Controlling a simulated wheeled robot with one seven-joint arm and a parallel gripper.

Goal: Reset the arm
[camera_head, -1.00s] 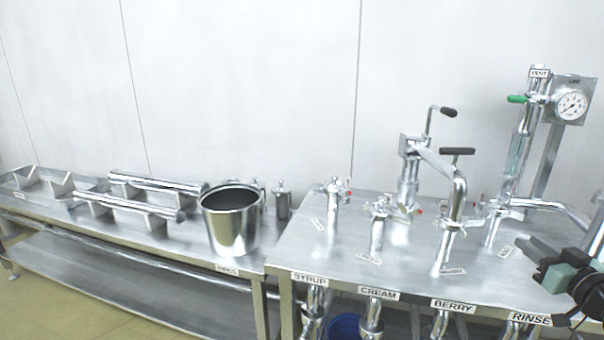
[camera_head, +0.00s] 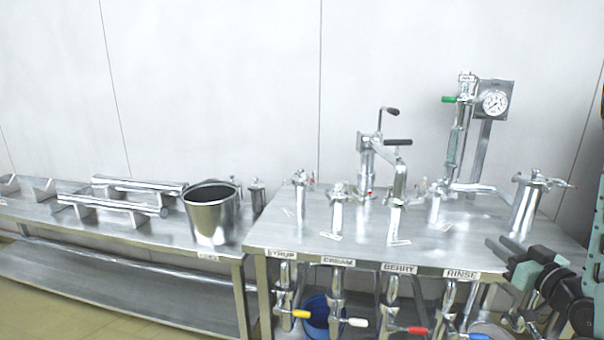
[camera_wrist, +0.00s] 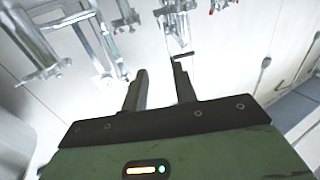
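My gripper (camera_head: 500,250) shows at the right edge of the head view, over or in front of the right part of the steel table (camera_head: 318,232). In the wrist view its two dark fingers (camera_wrist: 159,72) stand apart, with nothing held between them. The green gripper body (camera_wrist: 165,158) carries a small lit panel. My arm runs out of the head view at the right.
Upright pipe fittings (camera_head: 397,200) and a gauge (camera_head: 494,103) stand on the table. Labelled pipes with coloured handles hang below its front edge, near a blue bucket (camera_head: 316,312). A steel pot (camera_head: 211,216) stands on the left bench (camera_head: 105,231).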

